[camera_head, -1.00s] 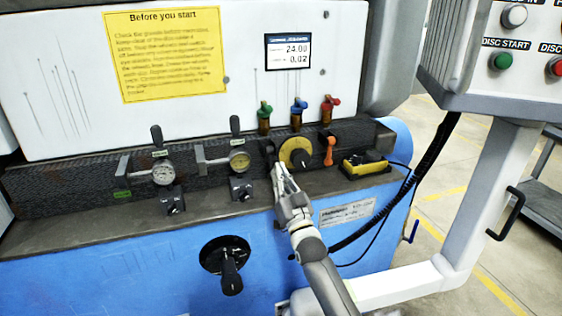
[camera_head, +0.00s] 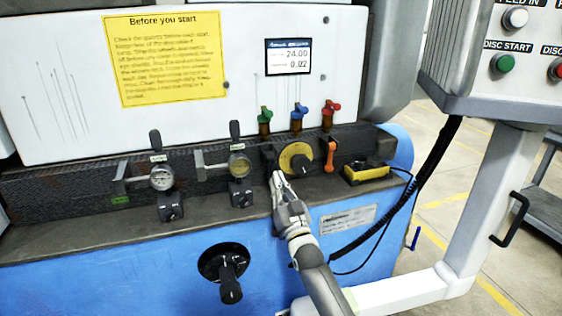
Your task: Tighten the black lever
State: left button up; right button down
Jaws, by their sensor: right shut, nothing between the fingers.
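A black lever (camera_head: 268,155) stands on the dark rail, just left of the yellow round dial (camera_head: 295,158). Its lower end is close to my right gripper's tips and hard to make out. My right gripper (camera_head: 278,177) is shut and empty, pointing up at the rail just below the lever and the dial. I cannot tell whether its tips touch the lever. My left gripper is not in view.
An orange lever (camera_head: 331,148) is right of the dial, with a yellow-black box (camera_head: 366,173) beyond it. Two dial gauges (camera_head: 161,178) (camera_head: 239,165) are to the left. Green, blue and red valves (camera_head: 297,112) stand above. A black crank (camera_head: 230,285) juts from the blue front.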

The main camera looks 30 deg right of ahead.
jog(key=v, duration=1.2)
jog(key=shift+f, duration=0.1)
dwell(0.4)
